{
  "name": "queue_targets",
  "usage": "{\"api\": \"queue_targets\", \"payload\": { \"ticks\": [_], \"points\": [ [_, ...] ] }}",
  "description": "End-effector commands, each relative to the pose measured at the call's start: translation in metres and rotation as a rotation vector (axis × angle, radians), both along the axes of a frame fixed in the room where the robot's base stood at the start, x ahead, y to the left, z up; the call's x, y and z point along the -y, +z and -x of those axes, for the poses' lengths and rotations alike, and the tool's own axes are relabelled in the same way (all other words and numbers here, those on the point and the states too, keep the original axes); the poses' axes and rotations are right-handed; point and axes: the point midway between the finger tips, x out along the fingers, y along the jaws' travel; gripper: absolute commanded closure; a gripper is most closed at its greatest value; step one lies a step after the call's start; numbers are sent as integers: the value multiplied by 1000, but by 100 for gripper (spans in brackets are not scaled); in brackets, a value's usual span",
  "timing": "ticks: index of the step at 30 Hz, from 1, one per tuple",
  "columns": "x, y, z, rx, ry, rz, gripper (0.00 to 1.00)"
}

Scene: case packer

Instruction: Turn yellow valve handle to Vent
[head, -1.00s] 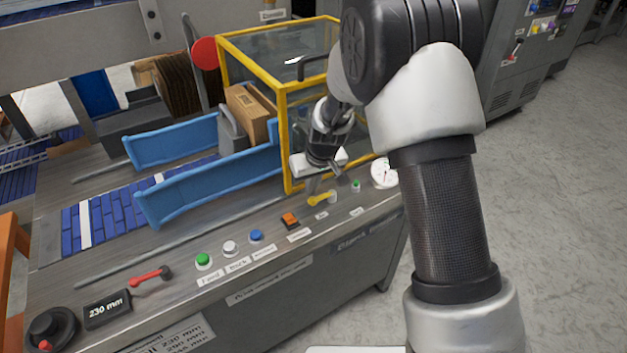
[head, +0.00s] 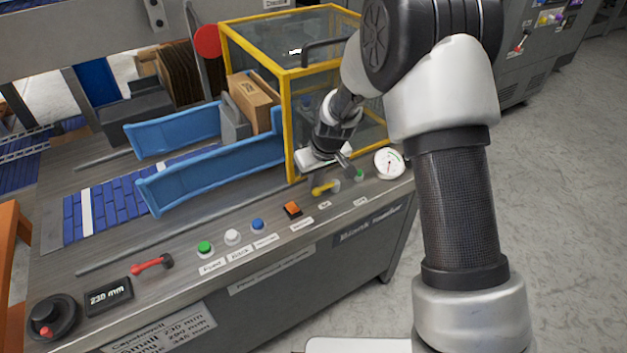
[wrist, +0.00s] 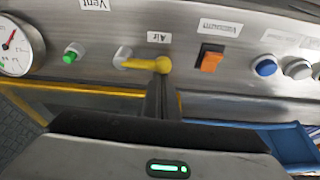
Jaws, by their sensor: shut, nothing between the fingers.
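The yellow valve handle (head: 323,188) is on the sloped front panel of the machine. In the wrist view the handle (wrist: 146,65) runs from a pale hub at its left to a rounded end at its right, just below the Air label (wrist: 159,37). The Vent label (wrist: 95,4) lies further left, past the hub. My gripper (head: 349,170) is above the panel beside the handle. In the wrist view its dark fingers (wrist: 161,88) are together and empty, with their tips at the handle's rounded end. I cannot tell whether they touch it.
A green button (wrist: 71,55) and a round gauge (wrist: 15,45) sit left of the handle in the wrist view. An orange switch (wrist: 210,60) and a blue button (wrist: 265,66) sit to its right. The yellow-framed guard (head: 290,120) stands close behind my gripper.

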Motion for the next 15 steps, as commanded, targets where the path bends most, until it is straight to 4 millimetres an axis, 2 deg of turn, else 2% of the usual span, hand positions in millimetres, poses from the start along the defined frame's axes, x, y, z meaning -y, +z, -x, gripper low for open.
{"api": "queue_targets", "payload": {
  "ticks": [15],
  "points": [
    [19,0,22,0,443,-3,100]
  ]
}}
